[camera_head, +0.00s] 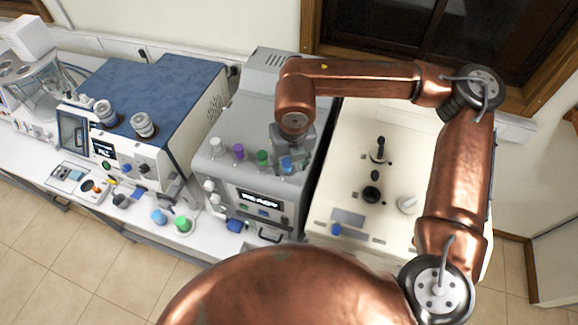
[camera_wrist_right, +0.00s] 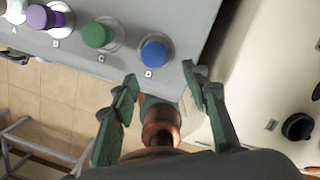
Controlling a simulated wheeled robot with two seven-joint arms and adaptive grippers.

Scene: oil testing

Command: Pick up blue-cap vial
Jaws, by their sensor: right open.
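The blue-cap vial (camera_head: 286,163) is in the right-hand place of a row of capped vials on top of the grey machine. In the right wrist view its round blue cap (camera_wrist_right: 154,53) shows from above, just beyond the fingertips. My right gripper (camera_head: 298,150) is over the right end of that row, close to the blue cap. In the right wrist view my right gripper (camera_wrist_right: 160,78) is open, with its two fingers apart and nothing between them. The vial's body is hidden below its cap. My left gripper is not in view.
A green-cap vial (camera_wrist_right: 98,34), a purple-cap vial (camera_wrist_right: 41,17) and a white-cap vial (camera_head: 216,146) stand left of the blue one. The grey machine (camera_head: 247,125) sits between a blue-topped machine (camera_head: 150,85) and a cream machine (camera_head: 350,150) with knobs.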

